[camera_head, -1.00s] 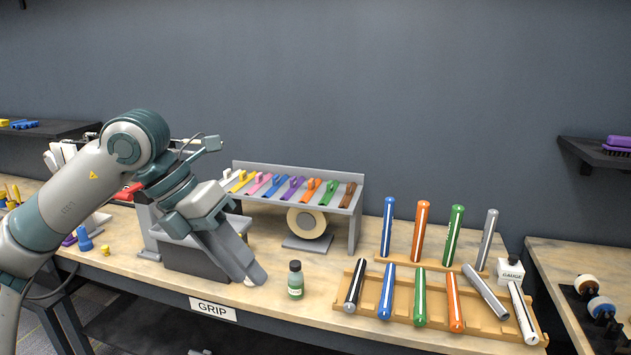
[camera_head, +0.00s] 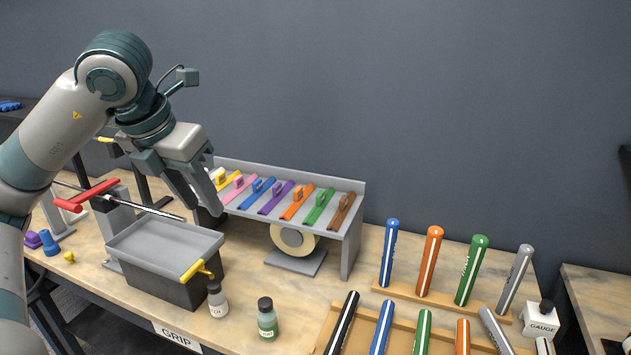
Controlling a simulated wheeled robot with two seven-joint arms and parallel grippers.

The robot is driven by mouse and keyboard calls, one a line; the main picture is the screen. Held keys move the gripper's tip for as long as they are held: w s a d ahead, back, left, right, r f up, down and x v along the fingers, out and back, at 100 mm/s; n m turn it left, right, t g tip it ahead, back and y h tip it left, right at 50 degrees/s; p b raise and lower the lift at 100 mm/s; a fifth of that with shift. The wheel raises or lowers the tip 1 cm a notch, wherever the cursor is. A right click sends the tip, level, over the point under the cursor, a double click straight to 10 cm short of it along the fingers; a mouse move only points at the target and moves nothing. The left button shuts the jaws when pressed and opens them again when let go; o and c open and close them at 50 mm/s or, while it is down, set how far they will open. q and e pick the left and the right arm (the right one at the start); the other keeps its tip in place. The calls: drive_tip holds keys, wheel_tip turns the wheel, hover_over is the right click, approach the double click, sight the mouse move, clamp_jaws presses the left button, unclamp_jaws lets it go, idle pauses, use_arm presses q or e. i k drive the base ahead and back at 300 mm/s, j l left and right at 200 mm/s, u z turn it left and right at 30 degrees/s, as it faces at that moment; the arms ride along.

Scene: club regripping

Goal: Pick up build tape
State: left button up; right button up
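A roll of cream tape (camera_head: 293,239), which I take to be the build tape, stands on edge on a grey holder (camera_head: 297,262) under the tool rack. The rack's upper shelf overhangs it. My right gripper is not in view.
The grey rack (camera_head: 350,219) holds several coloured tools. Two small bottles (camera_head: 218,299) (camera_head: 267,319) stand in front. Several coloured grips (camera_head: 389,252) stand at right. Bench between tape and bottles is clear.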

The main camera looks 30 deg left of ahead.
sight(301, 195)
drive_tip(key=i, duration=0.9)
